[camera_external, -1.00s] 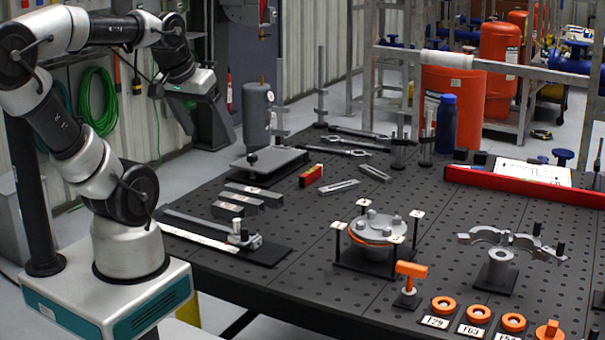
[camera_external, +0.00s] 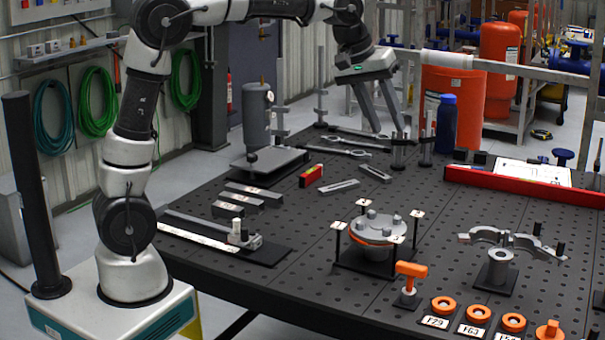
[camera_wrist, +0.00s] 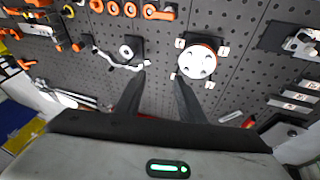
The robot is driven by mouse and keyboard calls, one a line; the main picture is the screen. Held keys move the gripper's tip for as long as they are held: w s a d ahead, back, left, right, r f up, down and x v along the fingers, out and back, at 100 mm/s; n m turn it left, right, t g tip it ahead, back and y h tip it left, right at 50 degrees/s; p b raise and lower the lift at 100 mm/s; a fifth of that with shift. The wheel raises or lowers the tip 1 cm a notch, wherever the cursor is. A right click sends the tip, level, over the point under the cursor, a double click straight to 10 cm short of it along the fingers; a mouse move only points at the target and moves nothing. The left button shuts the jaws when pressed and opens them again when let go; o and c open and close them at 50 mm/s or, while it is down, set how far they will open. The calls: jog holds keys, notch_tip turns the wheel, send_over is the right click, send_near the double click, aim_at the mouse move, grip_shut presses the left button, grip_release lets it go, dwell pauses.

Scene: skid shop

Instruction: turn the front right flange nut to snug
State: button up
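The round grey flange (camera_external: 378,228) with an orange band stands near the middle of the black table, inside a stand with small white-topped posts. Several nuts or studs show on its top; which one is the front right flange nut I cannot tell for sure. The flange also shows in the wrist view (camera_wrist: 196,62), beyond my fingers. My gripper (camera_external: 391,130) is high over the back of the table, behind and above the flange and well apart from it. Its two fingers are spread, with nothing between them, as the wrist view also shows (camera_wrist: 160,85).
An orange T-handled tool (camera_external: 410,278) stands in front of the flange. Orange rings (camera_external: 478,313) with labels sit at the front edge. A grey split clamp (camera_external: 513,242) is on the right. A blue bottle (camera_external: 446,123) and red rail (camera_external: 525,185) stand farther back.

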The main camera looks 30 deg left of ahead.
jog(key=w+d+f+n+y+b, duration=0.25)
jog(key=f+n+y, duration=0.3)
jog(key=f, duration=0.65)
jog(key=n, duration=0.1)
send_near(387, 230)
jog(key=x, duration=0.8)
jog(key=shift+t, duration=0.3)
grip_shut()
